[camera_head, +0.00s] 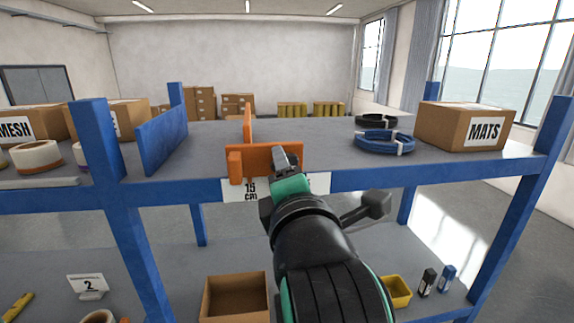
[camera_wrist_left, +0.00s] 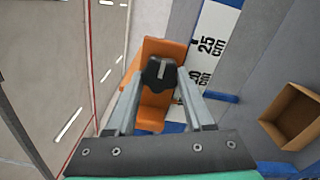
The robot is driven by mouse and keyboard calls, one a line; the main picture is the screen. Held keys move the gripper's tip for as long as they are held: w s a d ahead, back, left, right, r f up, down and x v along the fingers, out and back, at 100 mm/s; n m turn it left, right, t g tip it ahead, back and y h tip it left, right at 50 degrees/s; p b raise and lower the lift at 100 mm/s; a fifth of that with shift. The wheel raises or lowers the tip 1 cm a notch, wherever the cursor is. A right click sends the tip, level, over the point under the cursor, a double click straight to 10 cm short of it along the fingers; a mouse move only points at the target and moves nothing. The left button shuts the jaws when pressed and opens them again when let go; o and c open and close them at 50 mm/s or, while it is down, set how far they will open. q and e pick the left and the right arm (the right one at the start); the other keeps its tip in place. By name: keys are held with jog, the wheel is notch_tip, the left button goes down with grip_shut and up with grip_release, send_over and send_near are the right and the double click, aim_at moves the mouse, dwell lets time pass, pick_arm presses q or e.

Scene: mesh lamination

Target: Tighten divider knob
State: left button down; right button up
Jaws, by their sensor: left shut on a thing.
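The orange divider (camera_head: 236,165) is clamped at the front edge of the upper shelf, with a thin upright plate (camera_head: 247,122) running back from it. The black divider knob (camera_wrist_left: 159,72) shows in the left wrist view, in front of the orange divider (camera_wrist_left: 155,118). My left gripper (camera_head: 284,158) reaches the divider's front face. In the left wrist view its two fingers (camera_wrist_left: 160,80) are shut on the knob, one on either side. In the head view the knob is hidden behind my gripper. My right gripper is in neither view.
A white scale strip (camera_head: 242,190) runs along the shelf front. A blue divider (camera_head: 162,138) stands to the left. Blue cable coils (camera_head: 384,141) and a MATS box (camera_head: 463,126) sit to the right. An open cardboard box (camera_head: 235,297) and yellow bin (camera_head: 397,292) are below.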

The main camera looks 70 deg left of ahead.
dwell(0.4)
pick_arm(q)
jog(key=shift+c, duration=1.4)
grip_release()
jog(key=shift+d, duration=0.1)
jog(key=b+v, duration=0.3)
jog(key=v, duration=0.8)
jog(key=shift+d, duration=0.25)
jog(key=shift+s+a, duration=0.1)
jog(key=shift+s, duration=0.05)
